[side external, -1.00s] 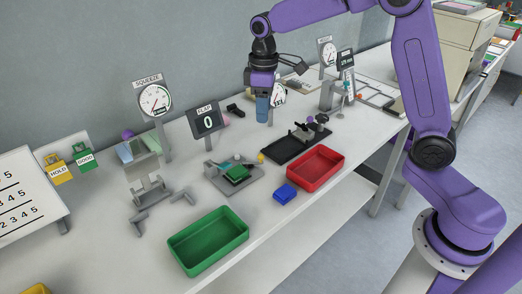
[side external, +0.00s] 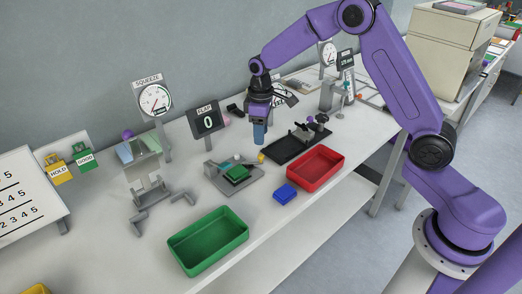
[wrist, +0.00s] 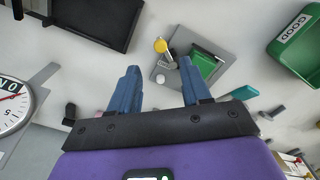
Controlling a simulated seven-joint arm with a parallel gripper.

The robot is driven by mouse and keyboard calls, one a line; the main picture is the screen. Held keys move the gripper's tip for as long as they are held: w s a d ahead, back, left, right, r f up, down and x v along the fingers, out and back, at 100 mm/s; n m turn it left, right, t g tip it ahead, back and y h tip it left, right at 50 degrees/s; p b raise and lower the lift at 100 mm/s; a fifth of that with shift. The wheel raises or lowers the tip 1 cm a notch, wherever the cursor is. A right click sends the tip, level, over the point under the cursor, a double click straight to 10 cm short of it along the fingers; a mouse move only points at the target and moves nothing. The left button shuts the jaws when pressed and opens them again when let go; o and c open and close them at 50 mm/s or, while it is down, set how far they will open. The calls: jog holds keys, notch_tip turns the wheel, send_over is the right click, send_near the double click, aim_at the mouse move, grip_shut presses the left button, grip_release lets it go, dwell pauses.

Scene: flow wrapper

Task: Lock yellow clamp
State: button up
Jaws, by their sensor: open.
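The yellow clamp shows a round yellow knob (wrist: 160,45) on a short grey lever in the wrist view. It stands at the edge of a grey plate (wrist: 207,40) that carries a green block (wrist: 202,66). In the side view the yellow knob (side external: 262,157) is at the plate's right corner, just below my gripper. My gripper (side external: 260,136) points down above it with blue fingers. In the wrist view my gripper (wrist: 158,68) is open and empty. The knob appears ahead of the gap between the fingertips, apart from them.
A black tray fixture (side external: 283,152) and a red bin (side external: 315,165) lie to the right. A blue block (side external: 285,192) and a green bin (side external: 207,242) are nearer the front.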

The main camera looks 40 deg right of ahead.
aim_at(261, 155)
notch_tip(261, 155, down, 7)
jog(key=shift+f, duration=0.15)
dwell(0.4)
grip_shut()
